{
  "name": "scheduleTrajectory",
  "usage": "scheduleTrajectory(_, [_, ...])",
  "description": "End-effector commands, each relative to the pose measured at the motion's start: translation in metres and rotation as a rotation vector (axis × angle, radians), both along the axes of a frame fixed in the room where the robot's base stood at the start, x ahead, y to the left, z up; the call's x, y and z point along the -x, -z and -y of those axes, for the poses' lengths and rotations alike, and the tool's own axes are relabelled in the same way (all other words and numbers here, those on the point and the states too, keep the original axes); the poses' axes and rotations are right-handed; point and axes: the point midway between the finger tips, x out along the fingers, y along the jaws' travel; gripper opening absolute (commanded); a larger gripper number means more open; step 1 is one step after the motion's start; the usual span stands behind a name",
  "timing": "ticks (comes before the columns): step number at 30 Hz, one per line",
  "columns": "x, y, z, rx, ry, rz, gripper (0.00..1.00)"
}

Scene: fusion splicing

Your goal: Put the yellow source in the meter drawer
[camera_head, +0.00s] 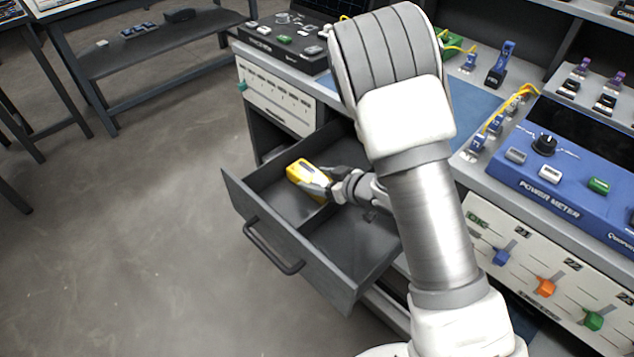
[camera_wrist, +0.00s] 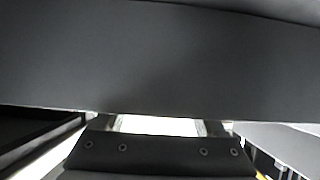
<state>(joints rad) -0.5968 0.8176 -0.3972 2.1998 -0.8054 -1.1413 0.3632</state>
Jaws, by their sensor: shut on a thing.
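The yellow source (camera_head: 303,173) is in the head view, held in the left part of an open dark grey drawer (camera_head: 288,241). My gripper (camera_head: 322,184) is shut on the source's near right end. The source is tilted, and I cannot tell whether it touches the drawer floor. In the wrist view a dark grey surface fills the upper part, and the source cannot be made out there. A divider splits the drawer, and my arm hides its right end.
The blue power meter (camera_head: 560,180) stands on the bench at right, above a panel with coloured sliders (camera_head: 545,287). A drawer handle (camera_head: 270,250) is on the drawer front. Open floor (camera_head: 130,230) lies left of the drawer.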

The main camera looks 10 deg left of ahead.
Motion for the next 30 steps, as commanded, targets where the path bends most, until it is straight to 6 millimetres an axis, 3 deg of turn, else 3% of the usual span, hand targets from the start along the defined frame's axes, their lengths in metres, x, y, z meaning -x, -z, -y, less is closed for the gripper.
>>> scheduleTrajectory(11, [-0.001, 0.006, 0.0, -0.002, 0.001, 0.002, 0.0])
scheduleTrajectory(12, [0.0, 0.006, 0.0, -0.001, 0.0, 0.001, 0.76])
scheduleTrajectory(16, [0.0, 0.005, 0.0, -0.001, 0.0, 0.001, 0.99])
scheduleTrajectory(26, [0.0, -0.001, 0.0, 0.0, -0.001, 0.002, 1.0])
scheduleTrajectory(30, [0.009, -0.012, 0.016, -0.001, 0.005, 0.0, 1.0])
